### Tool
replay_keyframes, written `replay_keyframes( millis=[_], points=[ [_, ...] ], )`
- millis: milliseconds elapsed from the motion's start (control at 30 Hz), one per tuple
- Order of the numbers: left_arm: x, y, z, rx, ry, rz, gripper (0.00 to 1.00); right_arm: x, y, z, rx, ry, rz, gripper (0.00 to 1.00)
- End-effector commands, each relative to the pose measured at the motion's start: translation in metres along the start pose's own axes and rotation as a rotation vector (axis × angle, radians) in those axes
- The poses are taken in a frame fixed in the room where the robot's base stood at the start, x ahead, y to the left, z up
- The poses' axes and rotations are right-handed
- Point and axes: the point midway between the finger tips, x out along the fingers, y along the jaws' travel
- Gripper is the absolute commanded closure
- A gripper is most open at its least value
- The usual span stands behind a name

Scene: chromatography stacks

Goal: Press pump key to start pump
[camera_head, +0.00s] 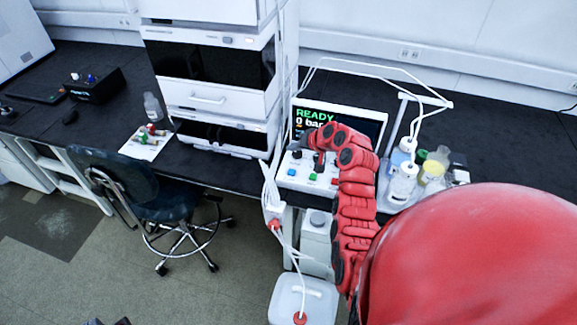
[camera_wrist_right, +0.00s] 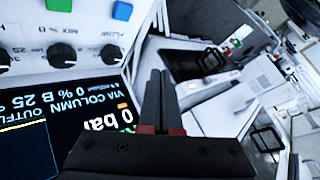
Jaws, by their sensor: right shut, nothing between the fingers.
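The white pump unit (camera_head: 287,180) stands on the dark bench with its screen (camera_head: 372,122) reading READY and 0 bar. Its front panel carries a blue key (camera_head: 292,169), a green key (camera_head: 312,177), a red key (camera_head: 334,181) and dark knobs. The blue key (camera_wrist_right: 122,11) and part of the green key (camera_wrist_right: 59,5) also show at the top of the right wrist view. My right gripper (camera_wrist_right: 158,74) is shut and empty, in front of the unit near its left side. My red right arm covers part of the screen. My left gripper is not in view.
Bottles (camera_head: 403,180) stand in a tray right of the pump, with white tubing above. A tall instrument stack (camera_head: 215,95) stands to the left. A chair (camera_head: 140,185) and white containers (camera_head: 300,300) are below the bench edge.

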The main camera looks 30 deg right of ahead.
Motion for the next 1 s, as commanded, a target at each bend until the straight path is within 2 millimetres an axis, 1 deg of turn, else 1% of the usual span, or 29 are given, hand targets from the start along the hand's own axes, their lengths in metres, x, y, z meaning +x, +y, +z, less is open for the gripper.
replay_keyframes(
  millis=[133, 567, 767, 1000],
  points=[
    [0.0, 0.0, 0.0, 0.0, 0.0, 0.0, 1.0, -0.006, -0.001, 0.003, -0.001, -0.035, -0.01, 1.0],
    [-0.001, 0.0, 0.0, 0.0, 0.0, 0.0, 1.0, -0.004, 0.001, 0.005, -0.001, -0.037, -0.009, 1.0],
    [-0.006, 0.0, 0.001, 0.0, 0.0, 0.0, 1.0, 0.006, 0.008, 0.013, 0.0, -0.039, -0.009, 1.0],
    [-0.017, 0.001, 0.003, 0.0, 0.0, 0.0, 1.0, 0.028, 0.024, 0.03, 0.001, -0.037, -0.009, 1.0]
  ],
)
